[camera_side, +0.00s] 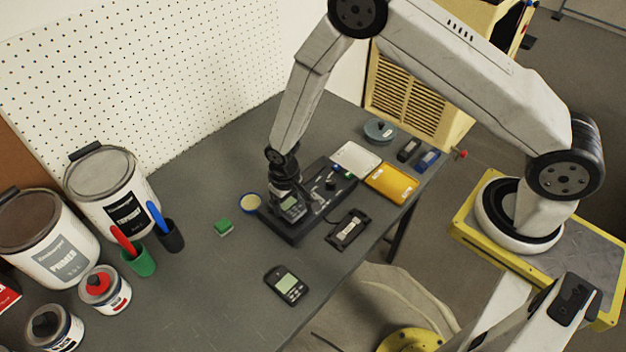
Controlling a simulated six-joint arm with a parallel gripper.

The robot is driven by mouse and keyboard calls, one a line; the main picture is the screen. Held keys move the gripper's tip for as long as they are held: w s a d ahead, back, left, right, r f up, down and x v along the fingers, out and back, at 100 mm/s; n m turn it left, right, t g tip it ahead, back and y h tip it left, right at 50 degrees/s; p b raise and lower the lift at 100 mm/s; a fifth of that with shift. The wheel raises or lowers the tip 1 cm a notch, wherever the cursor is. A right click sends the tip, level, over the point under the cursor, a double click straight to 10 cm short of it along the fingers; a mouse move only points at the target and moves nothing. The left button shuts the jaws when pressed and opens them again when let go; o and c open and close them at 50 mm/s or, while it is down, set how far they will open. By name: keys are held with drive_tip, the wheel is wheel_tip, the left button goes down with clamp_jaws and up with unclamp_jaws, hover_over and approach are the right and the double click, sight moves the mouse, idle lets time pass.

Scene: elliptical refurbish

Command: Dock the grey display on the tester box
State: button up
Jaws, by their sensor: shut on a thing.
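The grey display (291,209), a small unit with a pale screen, is in my gripper (286,193), which points down and is shut on it. The display is at the left part of the dark tester box (295,236). The picture does not show clearly whether it touches the box or hangs just above it. My gripper hides the display's upper part and some of the box behind it. The right part of the box top carries small knobs and a green button.
A dark handheld unit (286,285) lies in front. A black bracket (348,229) lies right of the box. White (356,156) and orange (392,183) trays lie behind it.

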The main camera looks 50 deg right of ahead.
drive_tip(key=shift+f, duration=0.6)
idle(0.8)
drive_tip(key=o, duration=1.1)
drive_tip(key=shift+r, duration=0.1)
drive_tip(key=shift+r, duration=3.8)
drive_tip(key=shift+r, duration=0.1)
